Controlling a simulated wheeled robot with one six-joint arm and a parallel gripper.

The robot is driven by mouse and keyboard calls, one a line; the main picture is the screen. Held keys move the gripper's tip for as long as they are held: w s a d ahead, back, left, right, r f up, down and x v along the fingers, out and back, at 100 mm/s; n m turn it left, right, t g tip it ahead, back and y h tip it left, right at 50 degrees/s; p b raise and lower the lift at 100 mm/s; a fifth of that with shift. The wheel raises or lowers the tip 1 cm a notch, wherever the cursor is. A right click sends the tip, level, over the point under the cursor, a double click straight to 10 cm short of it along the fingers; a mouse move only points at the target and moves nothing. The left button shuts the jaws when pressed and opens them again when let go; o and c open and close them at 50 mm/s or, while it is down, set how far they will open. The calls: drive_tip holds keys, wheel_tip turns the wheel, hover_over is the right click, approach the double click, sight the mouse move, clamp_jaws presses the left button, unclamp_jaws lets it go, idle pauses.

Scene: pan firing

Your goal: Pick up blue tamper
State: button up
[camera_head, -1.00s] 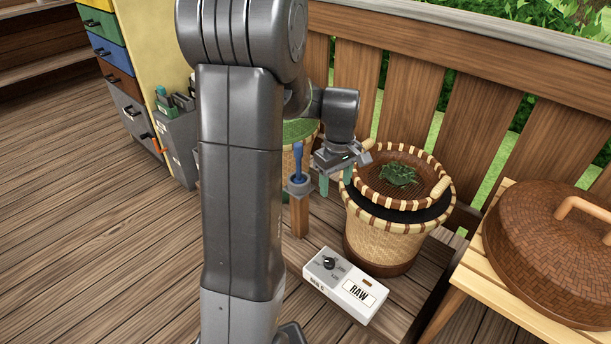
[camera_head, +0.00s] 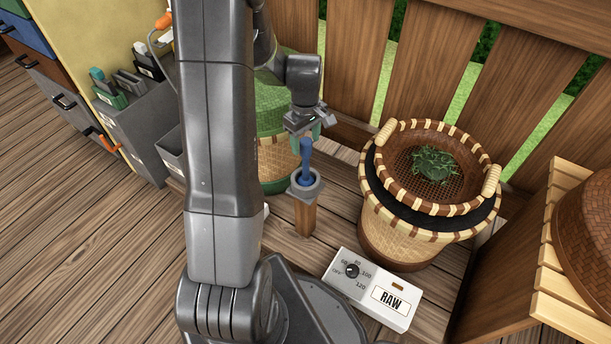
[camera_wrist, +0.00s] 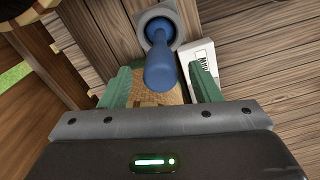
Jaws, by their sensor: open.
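The blue tamper (camera_head: 306,162) stands upright in a grey round holder (camera_head: 307,188) on a wooden post. In the wrist view the blue tamper (camera_wrist: 160,62) points toward the camera, its base in the grey holder (camera_wrist: 158,14). My gripper (camera_head: 306,136) is right above and around the top of the tamper in the head view. In the wrist view my gripper (camera_wrist: 160,88) has its two green fingers apart, with the handle end between them. Gaps show on both sides, so the fingers do not touch it.
A woven basket (camera_head: 392,235) with a tray of green leaves (camera_head: 433,165) stands to the right. A white control box (camera_head: 372,290) marked RAW is in front. A green-topped basket (camera_head: 277,150) stands behind the holder. The wooden railing (camera_head: 345,60) runs behind.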

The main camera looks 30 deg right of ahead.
drive_tip(key=shift+s+f, duration=0.1)
drive_tip(key=shift+f, duration=0.6)
clamp_jaws()
wheel_tip(320, 180, up, 10)
drive_tip(key=p, duration=0.3)
drive_tip(key=shift+r, duration=0.1)
drive_tip(key=c, duration=0.7)
unclamp_jaws()
clamp_jaws()
